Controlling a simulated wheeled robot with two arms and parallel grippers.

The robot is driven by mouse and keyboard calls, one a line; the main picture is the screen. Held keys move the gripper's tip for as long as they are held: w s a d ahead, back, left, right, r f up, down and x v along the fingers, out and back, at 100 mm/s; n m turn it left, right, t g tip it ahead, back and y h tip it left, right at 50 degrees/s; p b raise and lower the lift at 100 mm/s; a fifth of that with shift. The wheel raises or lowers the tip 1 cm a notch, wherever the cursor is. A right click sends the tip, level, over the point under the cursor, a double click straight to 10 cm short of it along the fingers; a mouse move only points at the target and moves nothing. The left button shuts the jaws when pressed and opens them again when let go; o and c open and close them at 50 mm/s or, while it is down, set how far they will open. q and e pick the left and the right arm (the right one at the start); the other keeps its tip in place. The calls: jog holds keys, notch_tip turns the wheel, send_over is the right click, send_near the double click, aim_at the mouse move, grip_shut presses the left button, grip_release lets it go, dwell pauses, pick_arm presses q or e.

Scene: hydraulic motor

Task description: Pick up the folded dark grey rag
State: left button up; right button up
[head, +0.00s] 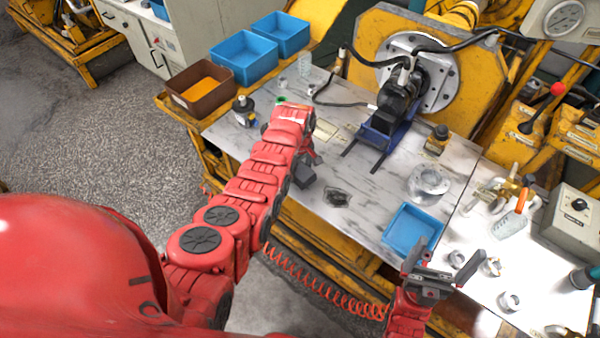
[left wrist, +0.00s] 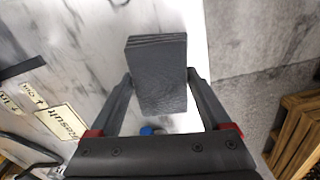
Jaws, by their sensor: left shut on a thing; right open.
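The folded dark grey rag (left wrist: 158,78) is a thick block with layered edges at its top in the left wrist view. My left gripper (left wrist: 160,84) is shut on it, with one finger pressed against each side. In the head view the rag (head: 302,177) shows just below the left gripper (head: 306,166), near the front edge of the marble-look table; the arm partly hides it. I cannot tell whether it touches the tabletop. My right gripper (head: 430,272) is open and empty in front of the blue tray at the table's front right.
A small dark, irregular item (head: 338,198) lies right of the rag. A blue tray (head: 411,228) and a clear round dish (head: 428,184) stand further right. The black motor (head: 398,97) sits on a blue stand behind. An orange coiled hose (head: 320,290) hangs in front.

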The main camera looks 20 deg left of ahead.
pick_arm(q)
jog(key=shift+w+r, duration=0.1)
jog(key=shift+r, duration=0.5)
jog(key=s+d, duration=0.1)
jog(key=s, duration=0.2)
jog(key=s+d+b, duration=0.1)
jog(key=s, duration=0.1)
jog(key=shift+s+d+r, duration=0.3)
jog(key=shift+r, duration=0.1)
jog(key=s+p, duration=0.1)
jog(key=s+d+r+p, duration=0.1)
jog(key=s+p, duration=0.1)
jog(key=p, duration=0.1)
jog(key=shift+s+d+r, duration=0.15)
jog(key=shift+s+d, duration=0.1)
jog(key=shift+d, duration=0.05)
jog(key=s+d+p, duration=0.2)
jog(key=s, duration=0.3)
jog(key=shift+s+d+p, duration=0.3)
jog(key=shift+s+p, duration=0.05)
jog(key=shift+p, duration=0.05)
